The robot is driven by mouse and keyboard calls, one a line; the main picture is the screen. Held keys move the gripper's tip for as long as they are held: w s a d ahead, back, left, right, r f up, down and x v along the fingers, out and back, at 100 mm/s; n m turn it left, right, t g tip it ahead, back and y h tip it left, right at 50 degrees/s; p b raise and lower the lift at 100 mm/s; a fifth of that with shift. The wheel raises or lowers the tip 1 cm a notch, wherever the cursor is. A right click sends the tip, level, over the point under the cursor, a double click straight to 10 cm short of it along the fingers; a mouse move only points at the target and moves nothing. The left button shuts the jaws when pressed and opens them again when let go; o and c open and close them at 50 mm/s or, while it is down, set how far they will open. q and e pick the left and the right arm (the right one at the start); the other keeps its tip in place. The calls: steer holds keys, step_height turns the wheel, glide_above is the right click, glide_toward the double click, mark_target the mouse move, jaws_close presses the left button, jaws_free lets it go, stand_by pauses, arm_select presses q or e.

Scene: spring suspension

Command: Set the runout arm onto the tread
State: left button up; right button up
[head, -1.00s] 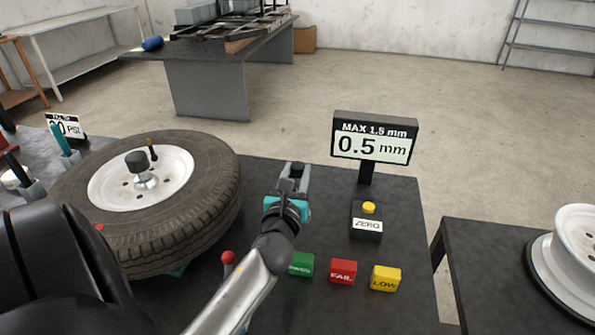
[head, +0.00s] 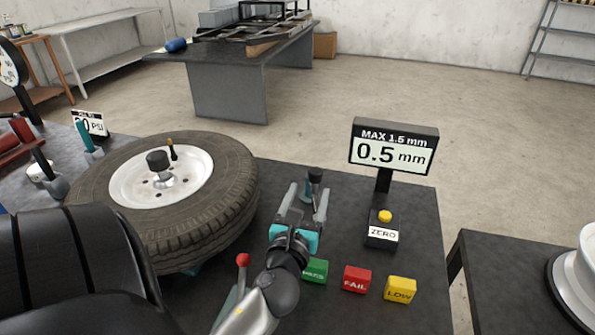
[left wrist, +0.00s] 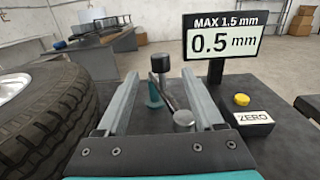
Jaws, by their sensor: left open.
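The tire (head: 215,215) lies flat on its white rim at the left of the dark bench, tread facing sideways; its tread also shows in the left wrist view (left wrist: 55,105). The runout arm (left wrist: 172,98) has a teal post, a black knob and a thin metal arm ending in a silver roller. Its black knob shows in the head view (head: 315,174). The roller looks apart from the tread. My left gripper (head: 306,191) is open, its fingers on either side of the runout arm; contact cannot be told. My right gripper is not in view.
The display (head: 393,148) reads 0.5 mm, max 1.5 mm. A ZERO box (head: 382,236) with yellow button stands below it. Green (head: 315,270), red FAIL (head: 356,279) and yellow LOW (head: 400,289) blocks sit in front. A red-knobbed lever (head: 243,260) stands near the tire.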

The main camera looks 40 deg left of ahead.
arm_select(q)
steer(key=b+v, duration=0.1)
steer(key=v, duration=0.8)
steer(key=shift+b, duration=0.4)
steer(key=shift+c, duration=0.2)
